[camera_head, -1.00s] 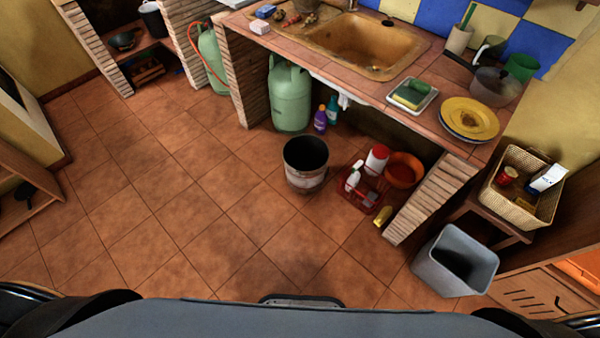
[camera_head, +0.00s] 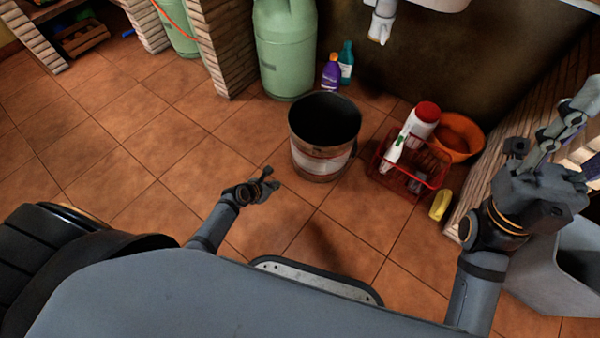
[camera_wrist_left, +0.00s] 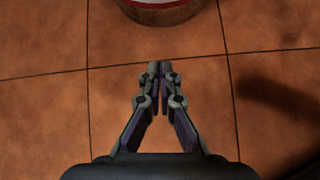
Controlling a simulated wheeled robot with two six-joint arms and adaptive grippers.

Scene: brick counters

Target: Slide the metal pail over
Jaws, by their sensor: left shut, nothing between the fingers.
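The metal pail (camera_head: 324,160) stands upright on the tiled floor in the middle of the head view, with a dark open top and a pale band round its side. Its lower edge also shows at the top of the left wrist view (camera_wrist_left: 160,12). My left gripper (camera_head: 268,178) is low, in front and to the left of the pail, apart from it. Its fingers (camera_wrist_left: 159,68) are shut together with nothing between them, pointing toward the pail. My right gripper (camera_head: 575,115) is raised at the right edge, far from the pail; its fingertips are not clear.
A red caddy (camera_head: 412,172) with bottles, an orange bowl (camera_head: 455,138) and a yellow item (camera_head: 440,205) lie right of the pail. A purple bottle (camera_head: 331,72), teal bottle (camera_head: 346,62) and green gas cylinder (camera_head: 285,50) stand behind. A grey bin (camera_head: 555,275) stands right. Floor at left is clear.

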